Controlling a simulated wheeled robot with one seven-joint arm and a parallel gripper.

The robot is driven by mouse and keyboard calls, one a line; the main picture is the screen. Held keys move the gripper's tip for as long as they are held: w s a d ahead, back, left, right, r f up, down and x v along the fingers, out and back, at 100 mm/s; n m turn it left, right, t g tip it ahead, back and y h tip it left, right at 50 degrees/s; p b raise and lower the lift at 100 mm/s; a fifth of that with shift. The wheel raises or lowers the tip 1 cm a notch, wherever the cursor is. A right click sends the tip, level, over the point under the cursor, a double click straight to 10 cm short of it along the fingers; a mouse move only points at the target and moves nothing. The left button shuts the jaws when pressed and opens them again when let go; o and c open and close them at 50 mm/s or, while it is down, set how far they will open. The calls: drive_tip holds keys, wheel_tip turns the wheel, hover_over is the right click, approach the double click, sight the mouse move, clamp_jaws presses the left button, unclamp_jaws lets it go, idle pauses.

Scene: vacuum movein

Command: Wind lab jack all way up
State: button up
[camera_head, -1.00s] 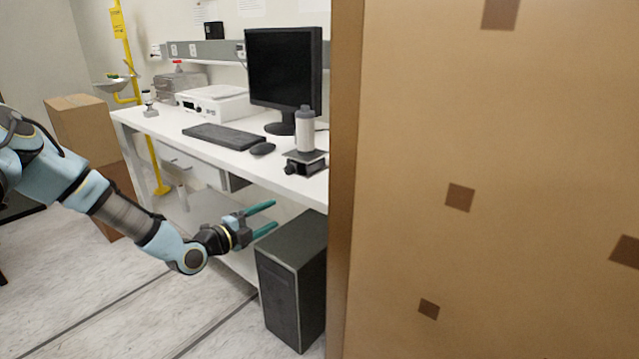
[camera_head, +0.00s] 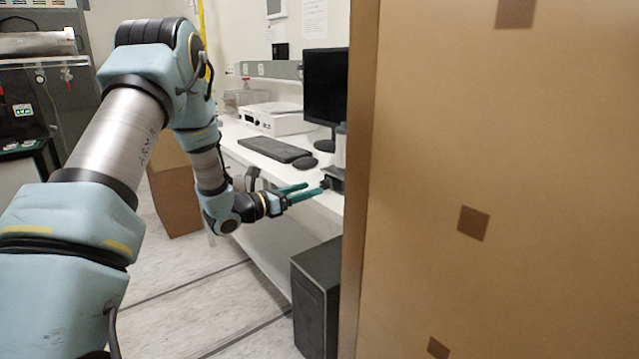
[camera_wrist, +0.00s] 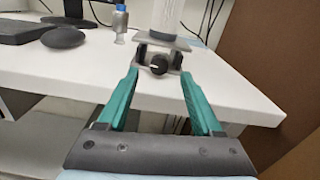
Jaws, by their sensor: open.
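The lab jack (camera_wrist: 166,50) stands on the white bench near its front edge, with its dark round knob (camera_wrist: 159,64) facing my gripper in the wrist view. A grey cylindrical vessel (camera_wrist: 168,16) stands on its top plate. In the head view the jack (camera_head: 335,180) is partly hidden behind the large brown panel. My gripper (camera_head: 315,188) is open and empty, its two green fingers pointing at the jack. In the wrist view the knob lies beyond and between the fingertips of my gripper (camera_wrist: 160,78), apart from them.
The white bench (camera_wrist: 100,66) holds a mouse (camera_wrist: 63,37), a keyboard (camera_head: 268,149) and a monitor (camera_head: 325,85). A small blue-capped bottle (camera_wrist: 120,20) stands behind. The tall brown panel (camera_head: 420,200) blocks the right side. A dark computer tower (camera_head: 318,300) stands below the bench.

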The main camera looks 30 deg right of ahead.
sight(322, 186)
drive_tip(key=shift+w+d+p, duration=0.2)
drive_tip(key=shift+d+p, duration=0.05)
drive_tip(key=shift+d, duration=0.75)
drive_tip(key=shift+w+d+p, duration=0.2)
drive_tip(key=shift+d, duration=0.8)
drive_tip(key=shift+c, duration=0.2)
clamp_jaws()
drive_tip(key=shift+f, duration=0.1)
